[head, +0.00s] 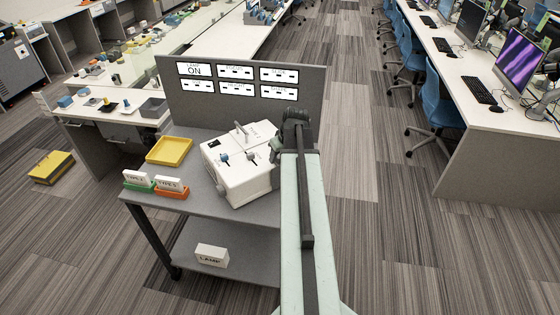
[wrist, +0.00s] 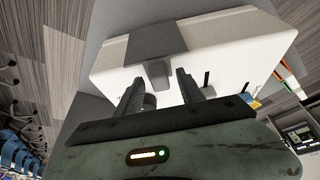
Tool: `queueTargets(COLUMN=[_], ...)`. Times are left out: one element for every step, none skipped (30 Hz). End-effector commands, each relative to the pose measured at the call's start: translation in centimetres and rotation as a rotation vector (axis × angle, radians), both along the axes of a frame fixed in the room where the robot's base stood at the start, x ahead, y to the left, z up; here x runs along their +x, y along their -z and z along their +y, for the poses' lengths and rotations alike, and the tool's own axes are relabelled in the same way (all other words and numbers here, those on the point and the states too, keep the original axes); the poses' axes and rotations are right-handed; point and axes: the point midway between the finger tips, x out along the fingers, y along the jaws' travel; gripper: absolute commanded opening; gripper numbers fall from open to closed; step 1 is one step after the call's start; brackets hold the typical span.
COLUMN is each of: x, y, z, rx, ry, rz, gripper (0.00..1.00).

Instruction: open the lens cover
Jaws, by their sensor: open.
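A white box-shaped device (head: 238,170) with a handle and blue knobs on top stands on the grey bench (head: 190,206). In the wrist view its white body (wrist: 225,45) carries a dark grey flap (wrist: 155,38), apparently the lens cover, with a small tab (wrist: 157,72) at its lower edge. My gripper (wrist: 159,76) is open, with one finger on each side of the tab; I cannot tell whether either touches it. In the head view my gripper (head: 296,115) is at the device's right side, and the flap is not visible there.
A panel of screens (head: 240,85), one reading "LAMP ON", rises behind the device. A yellow tray (head: 169,151), a green holder (head: 138,186) and an orange holder (head: 171,193) sit left. A box marked LAMP (head: 212,255) is on the lower shelf. Floor right of the bench is clear.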

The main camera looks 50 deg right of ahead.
Motion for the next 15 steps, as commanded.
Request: queueTargets(x=[0.02, 0.01, 0.01, 0.01, 0.02, 0.02, 0.02, 0.03, 0.03, 0.04, 0.04, 0.04, 0.04, 0.04, 0.04], y=[-0.05, -0.11, -0.14, -0.15, -0.16, -0.16, -0.17, -0.16, -0.16, -0.16, -0.16, -0.16, -0.16, -0.16, -0.16], z=[0.00, 0.02, 0.03, 0.04, 0.05, 0.06, 0.06, 0.07, 0.07, 0.07, 0.07, 0.07, 0.08, 0.09, 0.09], rx=[0.000, 0.000, 0.000, 0.000, 0.000, 0.000, 0.000, 0.000, 0.000, 0.001, 0.001, 0.001, 0.001, 0.001, 0.001], ry=[0.000, 0.000, 0.000, 0.000, 0.000, -0.001, -0.001, -0.001, -0.001, -0.001, -0.001, -0.001, -0.001, -0.001, -0.001], rz=[0.000, 0.000, 0.000, 0.000, 0.000, 0.000, 0.000, 0.000, 0.000, 0.000, 0.000, 0.000, 0.000, 0.000, 0.000], gripper=[0.45, 0.45, 0.45, 0.45, 0.45, 0.34, 0.26, 0.18, 0.07, 0.00, 0.00, 0.00, 0.00, 0.00, 0.00])
